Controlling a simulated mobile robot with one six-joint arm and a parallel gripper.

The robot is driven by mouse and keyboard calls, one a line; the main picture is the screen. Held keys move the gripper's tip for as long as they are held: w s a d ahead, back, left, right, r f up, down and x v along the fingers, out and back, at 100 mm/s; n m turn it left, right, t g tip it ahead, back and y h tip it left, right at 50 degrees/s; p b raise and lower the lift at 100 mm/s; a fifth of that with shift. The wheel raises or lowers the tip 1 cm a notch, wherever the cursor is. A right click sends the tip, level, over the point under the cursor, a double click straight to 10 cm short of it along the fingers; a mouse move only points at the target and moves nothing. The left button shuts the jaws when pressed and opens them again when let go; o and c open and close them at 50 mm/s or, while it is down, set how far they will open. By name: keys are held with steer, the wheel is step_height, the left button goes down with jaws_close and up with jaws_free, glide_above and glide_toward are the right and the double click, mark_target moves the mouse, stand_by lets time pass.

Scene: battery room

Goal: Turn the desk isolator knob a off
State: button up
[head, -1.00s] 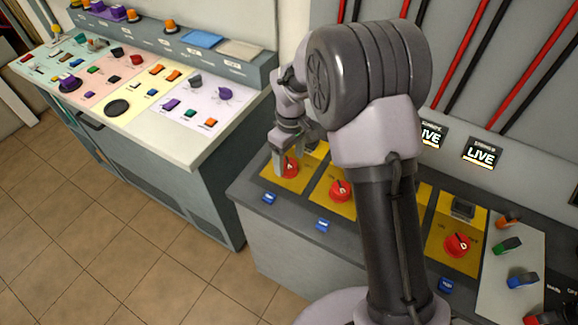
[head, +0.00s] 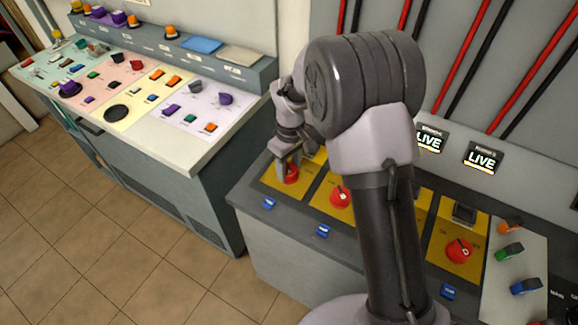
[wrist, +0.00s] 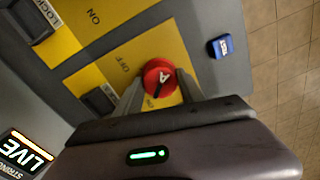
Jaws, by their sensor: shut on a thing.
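The isolator knob A (head: 291,174) is a round red knob on the leftmost yellow plate of the grey desk. In the wrist view the red knob (wrist: 158,67) shows a letter A and a light mark on top. The word OFF is on the yellow plate (wrist: 119,73) beside it. My gripper (head: 289,163) reaches down over the knob. In the wrist view my gripper (wrist: 160,82) has one finger on each side of the knob, shut on it. I cannot tell exactly which way the knob points.
More red knobs (head: 341,196) (head: 459,250) sit on yellow plates to the right. Blue tags (head: 268,203) line the desk's front. LIVE signs (head: 482,158) hang on the wall behind. A console (head: 150,120) with many controls stands at the left. The tiled floor (head: 100,230) in front is clear.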

mark_target(290, 170)
steer(key=m, duration=1.3)
steer(key=shift+m+b, duration=0.5)
steer(key=shift+m, duration=1.9)
steer(key=o, duration=1.4)
steer(key=shift+c, duration=0.2)
step_height(290, 170, up, 18)
steer(key=p, duration=0.6)
steer(key=shift+s+d+f, duration=0.15)
steer(key=shift+s+f, duration=0.1)
